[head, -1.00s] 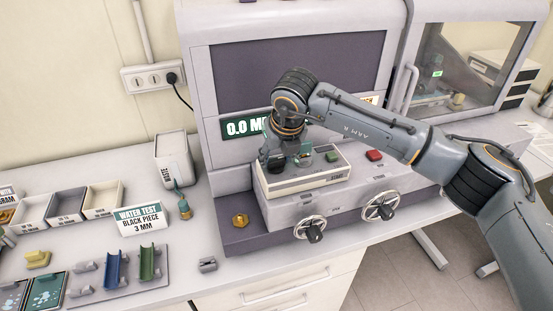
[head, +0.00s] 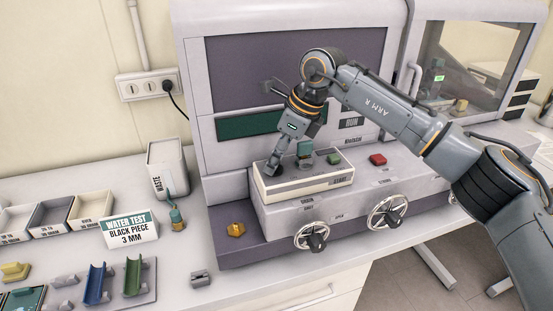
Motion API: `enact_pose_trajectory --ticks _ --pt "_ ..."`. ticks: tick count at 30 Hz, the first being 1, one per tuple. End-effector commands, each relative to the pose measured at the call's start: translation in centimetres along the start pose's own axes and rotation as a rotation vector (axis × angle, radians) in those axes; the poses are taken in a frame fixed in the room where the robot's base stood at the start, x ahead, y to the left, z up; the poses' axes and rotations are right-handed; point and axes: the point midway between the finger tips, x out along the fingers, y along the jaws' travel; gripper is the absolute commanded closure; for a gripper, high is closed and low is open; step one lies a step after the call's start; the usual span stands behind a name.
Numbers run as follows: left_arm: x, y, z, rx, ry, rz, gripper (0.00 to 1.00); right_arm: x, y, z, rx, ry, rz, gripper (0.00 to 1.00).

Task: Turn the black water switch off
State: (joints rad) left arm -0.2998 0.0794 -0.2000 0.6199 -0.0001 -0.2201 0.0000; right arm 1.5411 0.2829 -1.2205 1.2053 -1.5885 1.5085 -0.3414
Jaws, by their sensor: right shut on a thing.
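My right gripper (head: 279,158) reaches down to the left end of the cream control panel (head: 318,184) on the machine's front. Its fingers are shut at a small dark piece there, the black water switch (head: 271,169), mostly hidden by the fingers. I cannot tell which position the switch is in. A teal-topped switch (head: 304,147) stands on the panel just right of the fingers, apart from them. My left gripper is not in view.
A green button (head: 333,158) and a red button (head: 377,159) are further right. Two handwheels (head: 312,235) stick out of the machine's front. A brass nut (head: 236,229) lies on the lower ledge. A water test sign (head: 130,231) and open trays (head: 90,209) stand left.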

Motion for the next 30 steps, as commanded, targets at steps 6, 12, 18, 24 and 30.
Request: enact_pose_trajectory --ticks 6,12,18,24,30 --pt "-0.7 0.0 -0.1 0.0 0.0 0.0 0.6 -0.3 -0.2 0.2 -0.186 -0.001 0.077 0.86" --pt "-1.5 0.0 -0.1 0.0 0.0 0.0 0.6 -0.3 -0.3 0.2 -0.345 -0.001 0.143 0.86" --pt "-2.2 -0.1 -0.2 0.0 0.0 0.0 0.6 -0.3 -0.3 0.3 -0.471 -0.001 0.194 0.86" --pt "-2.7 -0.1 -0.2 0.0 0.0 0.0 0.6 -0.2 -0.4 0.2 -0.552 0.0 0.225 0.86" --pt "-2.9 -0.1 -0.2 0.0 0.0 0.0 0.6 -0.1 -0.4 0.2 -0.592 0.001 0.242 0.86"
